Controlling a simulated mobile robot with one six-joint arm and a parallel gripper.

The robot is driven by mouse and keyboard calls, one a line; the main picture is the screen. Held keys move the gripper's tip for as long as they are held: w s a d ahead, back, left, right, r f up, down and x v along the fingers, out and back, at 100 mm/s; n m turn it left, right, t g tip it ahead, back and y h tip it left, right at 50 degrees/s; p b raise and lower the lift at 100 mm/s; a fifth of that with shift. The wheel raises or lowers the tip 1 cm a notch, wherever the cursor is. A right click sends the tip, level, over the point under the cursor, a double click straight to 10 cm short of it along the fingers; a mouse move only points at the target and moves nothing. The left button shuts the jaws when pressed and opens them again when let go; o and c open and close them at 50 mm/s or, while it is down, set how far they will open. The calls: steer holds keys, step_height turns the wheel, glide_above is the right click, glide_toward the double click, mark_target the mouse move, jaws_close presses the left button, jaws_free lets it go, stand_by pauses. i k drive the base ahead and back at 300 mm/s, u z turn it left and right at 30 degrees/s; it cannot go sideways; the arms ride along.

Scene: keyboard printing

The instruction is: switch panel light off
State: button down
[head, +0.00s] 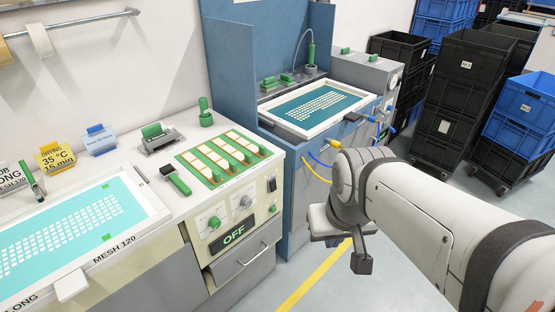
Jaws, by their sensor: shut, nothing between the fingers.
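A cream control panel (240,212) forms the front of the workbench, left of centre. It has two dials, a green-marked dial (214,222) and a grey dial (246,202). A dark label reading "OFF" in pale green letters (234,235) sits below the dials. A small black switch (272,185) is at the panel's right end; its position is too small to tell. My gripper (362,265) hangs in front of the aisle floor, right of the panel and apart from it. Its dark fingers are shut and empty.
A drawer with a handle (252,254) is below the panel. Green and white pieces (232,155) lie on the bench top beside a printing screen (75,230). A blue-walled printing station (262,60) stands behind. Black crates (465,80) stand at right.

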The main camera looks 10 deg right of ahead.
mark_target(273, 183)
steer(key=u, duration=0.15)
steer(key=i, duration=0.85)
steer(key=z, duration=0.1)
